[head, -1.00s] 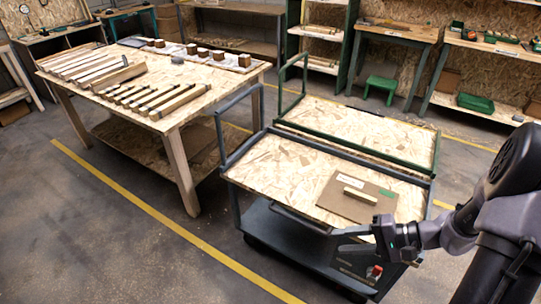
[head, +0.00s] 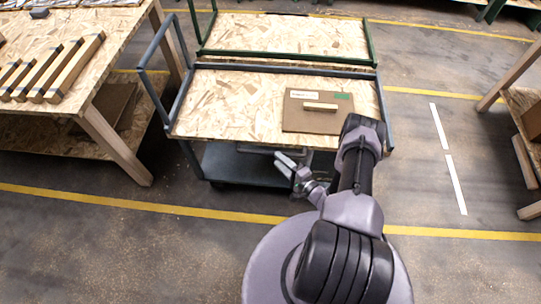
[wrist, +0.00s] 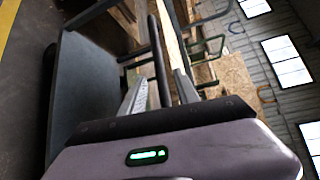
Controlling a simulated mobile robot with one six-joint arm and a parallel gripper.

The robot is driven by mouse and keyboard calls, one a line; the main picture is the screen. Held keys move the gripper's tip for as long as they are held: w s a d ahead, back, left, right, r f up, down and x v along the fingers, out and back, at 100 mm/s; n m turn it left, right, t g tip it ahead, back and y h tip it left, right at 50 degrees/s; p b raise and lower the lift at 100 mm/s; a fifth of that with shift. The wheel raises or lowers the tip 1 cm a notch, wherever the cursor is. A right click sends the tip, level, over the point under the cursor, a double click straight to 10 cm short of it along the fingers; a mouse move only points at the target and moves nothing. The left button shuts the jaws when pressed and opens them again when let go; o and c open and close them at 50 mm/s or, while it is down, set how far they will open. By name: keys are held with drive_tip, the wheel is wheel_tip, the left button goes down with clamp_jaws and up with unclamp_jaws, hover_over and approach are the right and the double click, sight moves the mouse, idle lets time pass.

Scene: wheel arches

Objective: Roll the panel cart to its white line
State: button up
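The panel cart (head: 230,112) has a chipboard top, a blue-grey frame and a lower grey deck (head: 235,165). A brown panel (head: 310,118) with a pale wooden grip lies flat on its right half. A broken white line (head: 456,185) is on the floor right of the cart, apart from it. My gripper (head: 284,164) is low at the cart's front edge, by a short grey handle bar (head: 262,150). In the wrist view my gripper's fingers (wrist: 160,92) are apart, with a dark bar (wrist: 158,50) between them and gaps visible. Contact with the bar cannot be told.
A green-framed cart (head: 285,35) stands close behind. A workbench (head: 100,95) with wooden strips is at the left, near the cart's left upright. Another wooden table (head: 530,115) is at the right. Yellow floor lines (head: 130,203) run in front and behind. Floor between cart and white line is clear.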

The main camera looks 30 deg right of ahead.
sight(271, 153)
drive_tip(key=b+x, duration=0.1)
drive_tip(key=x, duration=0.4)
drive_tip(key=shift+w+a, duration=0.1)
drive_tip(key=shift+w, duration=0.2)
drive_tip(key=shift+c, duration=0.5)
clamp_jaws()
idle(0.5)
